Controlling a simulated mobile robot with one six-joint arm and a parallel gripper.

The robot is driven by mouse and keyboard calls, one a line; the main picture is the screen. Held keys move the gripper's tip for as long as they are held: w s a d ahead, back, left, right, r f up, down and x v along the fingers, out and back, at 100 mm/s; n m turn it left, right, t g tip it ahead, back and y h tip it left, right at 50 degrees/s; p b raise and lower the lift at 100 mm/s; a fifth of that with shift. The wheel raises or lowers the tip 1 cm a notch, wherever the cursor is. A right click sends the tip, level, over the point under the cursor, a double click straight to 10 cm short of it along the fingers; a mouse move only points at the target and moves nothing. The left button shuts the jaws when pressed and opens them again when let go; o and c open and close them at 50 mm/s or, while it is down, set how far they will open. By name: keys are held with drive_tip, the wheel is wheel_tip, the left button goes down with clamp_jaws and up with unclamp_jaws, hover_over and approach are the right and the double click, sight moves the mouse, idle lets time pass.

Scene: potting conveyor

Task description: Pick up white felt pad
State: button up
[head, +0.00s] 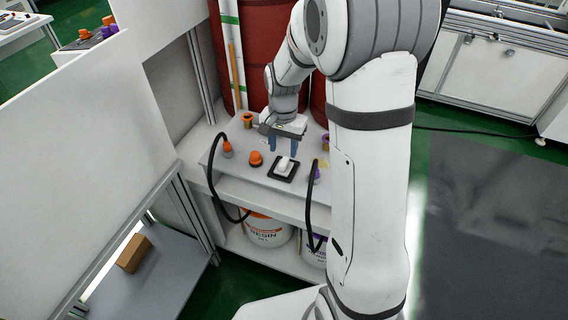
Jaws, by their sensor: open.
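A small white piece (284,163), which looks like the white felt pad, sits on a black square holder (275,175) on the grey bench top. My gripper (281,150) is over the bench, with its two blue-grey fingers pointing down and spread apart. The fingers are just behind and above the white piece in the head view, with nothing visible between them. I cannot tell the exact height of the fingertips above it. My arm comes down from the upper right and hides part of the bench's right side.
Orange fittings (256,158) stand left of the holder, and a purple fitting (315,174) stands to its right. Black hoses (212,172) loop over the bench's front edge. A resin bucket (268,231) stands on the shelf below. Red drums (250,40) stand behind. A white panel (90,130) bounds the left.

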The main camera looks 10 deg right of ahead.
sight(283, 161)
drive_tip(key=f, duration=0.6)
drive_tip(key=shift+w+d+f, duration=0.15)
drive_tip(key=shift+w+f, duration=0.2)
drive_tip(key=shift+c, duration=0.4)
clamp_jaws()
